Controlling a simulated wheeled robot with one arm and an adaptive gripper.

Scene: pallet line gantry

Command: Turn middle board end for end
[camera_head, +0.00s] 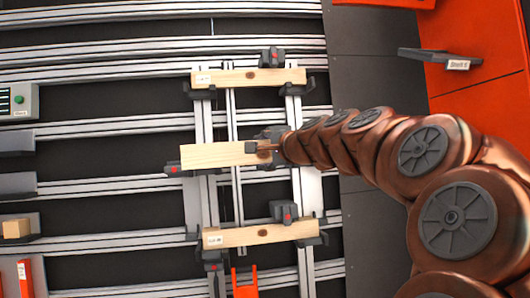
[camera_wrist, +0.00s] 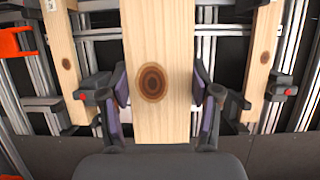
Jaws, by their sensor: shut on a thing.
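The middle board (camera_head: 215,155) is a pale wooden plank lying crosswise over the rails between two other boards. My gripper (camera_head: 266,146) is at its right end. In the wrist view the board (camera_wrist: 158,40) runs away from me, with a dark knot close to the gripper (camera_wrist: 163,92). The fingers press on its two long edges. No label shows on the visible part of this board. A dark bracket with a red dot (camera_head: 173,169) is at its left end.
The upper board (camera_head: 255,78) and lower board (camera_head: 250,236) each have a white label at the left end, and sit among dark clamps. An orange fork-shaped part (camera_head: 244,283) is below. A grey shelf marked "Shelf" (camera_head: 440,58) juts from the orange panel at right.

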